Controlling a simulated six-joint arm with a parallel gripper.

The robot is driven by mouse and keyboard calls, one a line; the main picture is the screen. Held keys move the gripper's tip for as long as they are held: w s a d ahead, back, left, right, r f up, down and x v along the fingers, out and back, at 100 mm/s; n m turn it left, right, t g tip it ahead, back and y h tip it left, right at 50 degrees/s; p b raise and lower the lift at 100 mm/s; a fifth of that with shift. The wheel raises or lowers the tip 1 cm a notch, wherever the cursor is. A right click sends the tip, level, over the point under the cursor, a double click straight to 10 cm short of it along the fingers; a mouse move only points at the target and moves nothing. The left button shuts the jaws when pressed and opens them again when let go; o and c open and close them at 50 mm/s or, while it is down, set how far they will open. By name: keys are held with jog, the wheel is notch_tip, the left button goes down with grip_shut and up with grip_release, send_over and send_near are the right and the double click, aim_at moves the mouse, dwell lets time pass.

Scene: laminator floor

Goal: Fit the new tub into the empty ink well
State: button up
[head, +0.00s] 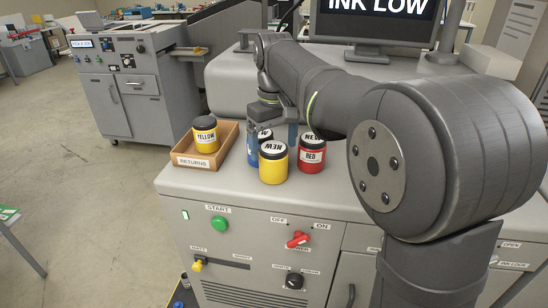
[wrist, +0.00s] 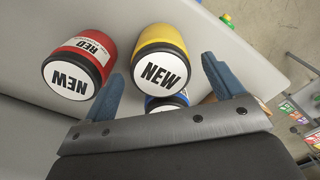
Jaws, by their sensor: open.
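Three tubs with black lids marked NEW stand close together on the grey machine top: a yellow one (head: 273,168) in front, a red one (head: 312,160) to its right and a blue one (head: 252,152) behind, partly hidden. My gripper (head: 272,128) is open and empty, pointing down over the group. In the wrist view, the yellow tub (wrist: 161,58) shows between the open fingers (wrist: 163,70). The red tub (wrist: 80,66) lies left of them, and the gripper's bar covers part of the blue tub (wrist: 166,103). I cannot make out the ink well.
A wooden tray (head: 228,137) labelled RETURNS stands left of the tubs and holds a tub labelled YELLOW (head: 206,136). A monitor (head: 372,20) reads INK LOW. The front panel carries a green START button (head: 219,223) and a red switch (head: 298,239).

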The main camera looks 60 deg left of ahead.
jog(key=shift+o, duration=0.4)
notch_tip(320, 180, up, 7)
jog(key=shift+f, duration=0.1)
jog(key=d+r+y, duration=0.4)
jog(key=d+r, duration=0.1)
jog(key=d, duration=0.2)
jog(key=x, duration=0.7)
jog(key=a+x, duration=0.1)
jog(key=x, duration=0.3)
jog(key=shift+s, duration=0.2)
jog(key=shift+y, duration=0.3)
jog(key=shift+x, duration=2.85)
jog(key=shift+w+a+r, duration=0.1)
jog(key=shift+w, duration=0.05)
jog(key=c, duration=1.4)
